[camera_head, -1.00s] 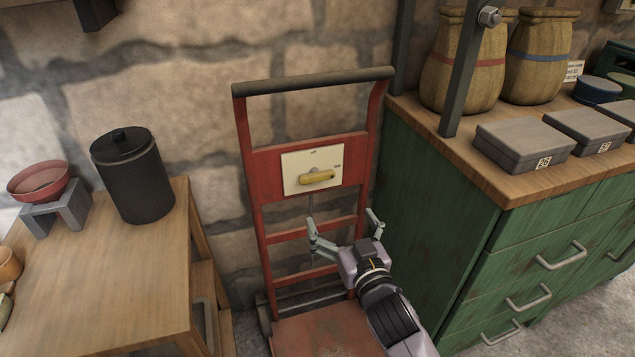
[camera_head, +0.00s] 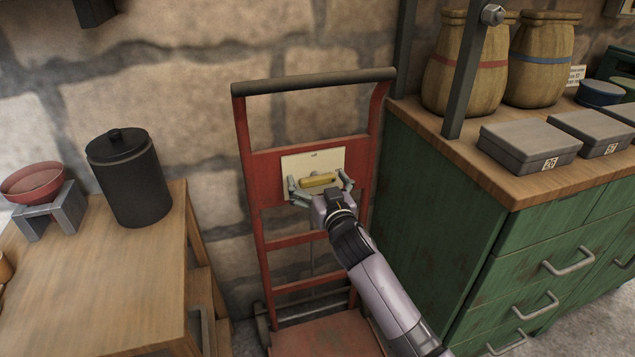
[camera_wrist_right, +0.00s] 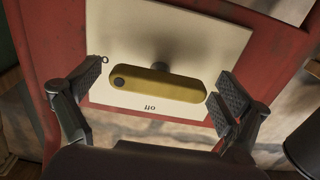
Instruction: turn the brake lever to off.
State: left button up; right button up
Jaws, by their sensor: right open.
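The yellow brake lever (camera_head: 319,180) sits on a cream plate (camera_head: 301,163) on the back frame of the red hand truck. It lies almost level across the plate. In the right wrist view the lever (camera_wrist_right: 160,84) shows with a dark round spot at its left end, and the plate (camera_wrist_right: 205,38) carries the upside-down word "off". My right gripper (camera_head: 320,186) is at the plate, with its fingers spread on either side of the lever. In the wrist view the open fingers (camera_wrist_right: 158,100) stand off both lever ends, with small gaps. My left gripper is not in view.
The red hand truck (camera_head: 262,190) stands against a stone wall. A green cabinet (camera_head: 440,190) with sacks and grey boxes is close on the right. A wooden table (camera_head: 90,270) with a black canister (camera_head: 128,180) and a red bowl (camera_head: 33,182) is on the left.

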jog(key=shift+c, duration=0.4)
jog(key=c, duration=1.1)
